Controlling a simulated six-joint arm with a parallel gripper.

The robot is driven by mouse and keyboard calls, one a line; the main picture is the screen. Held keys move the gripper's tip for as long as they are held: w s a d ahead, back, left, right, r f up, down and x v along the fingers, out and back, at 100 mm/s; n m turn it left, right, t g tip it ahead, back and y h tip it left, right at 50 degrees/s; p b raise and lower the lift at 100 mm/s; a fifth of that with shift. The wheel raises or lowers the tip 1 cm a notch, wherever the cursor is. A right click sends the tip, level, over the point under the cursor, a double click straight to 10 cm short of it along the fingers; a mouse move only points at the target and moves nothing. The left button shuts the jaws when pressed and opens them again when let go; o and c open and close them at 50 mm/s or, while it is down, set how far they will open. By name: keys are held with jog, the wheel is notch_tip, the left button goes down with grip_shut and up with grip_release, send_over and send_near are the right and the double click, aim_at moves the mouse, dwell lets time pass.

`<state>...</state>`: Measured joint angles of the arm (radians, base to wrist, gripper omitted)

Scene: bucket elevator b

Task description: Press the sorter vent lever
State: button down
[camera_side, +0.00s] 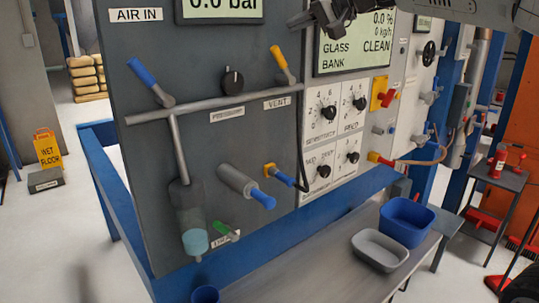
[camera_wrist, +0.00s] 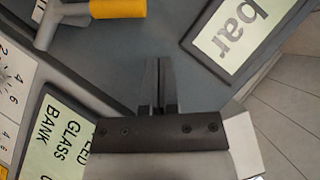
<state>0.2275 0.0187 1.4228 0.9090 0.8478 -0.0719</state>
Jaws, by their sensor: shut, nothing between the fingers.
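The vent lever (camera_side: 280,62) has a yellow handle on a grey pivot and stands tilted up and left, above the VENT label on the dark panel. Its yellow handle (camera_wrist: 117,9) also shows at the top left of the wrist view, cut off by the frame's edge. My gripper (camera_side: 298,20) is above the lever and a little to its right in the side view, pointing left. In the wrist view my gripper's fingers (camera_wrist: 158,70) are together and empty, with the handle apart from them, up and to the left.
The pressure display (camera_side: 218,8) and the GLASS BANK display (camera_side: 352,45) flank my gripper. A blue-handled lever (camera_side: 144,72) is at the panel's left, with a black knob (camera_side: 232,81) between the levers. A blue bin (camera_side: 406,220) and grey tray (camera_side: 379,250) sit on the bench below.

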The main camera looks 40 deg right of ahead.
jog(key=v, duration=1)
jog(key=shift+r, duration=0.3)
notch_tip(320, 180, down, 27)
jog(key=a+g+h, duration=0.2)
jog(key=g+h, duration=0.2)
jog(key=g, duration=0.1)
jog(key=s+a+f+n+g+h, duration=0.1)
jog(key=s+f+n+g, duration=0.1)
jog(key=s+f, duration=0.5)
jog(key=s+a+f+n+g+h, duration=0.1)
jog(key=s+f, duration=0.6)
jog(key=f, duration=0.8)
jog(key=shift+s+a+n+g, duration=0.25)
jog(key=shift+a+n+g, duration=0.45)
jog(key=shift+n, duration=0.5)
jog(key=shift+d+f, duration=0.1)
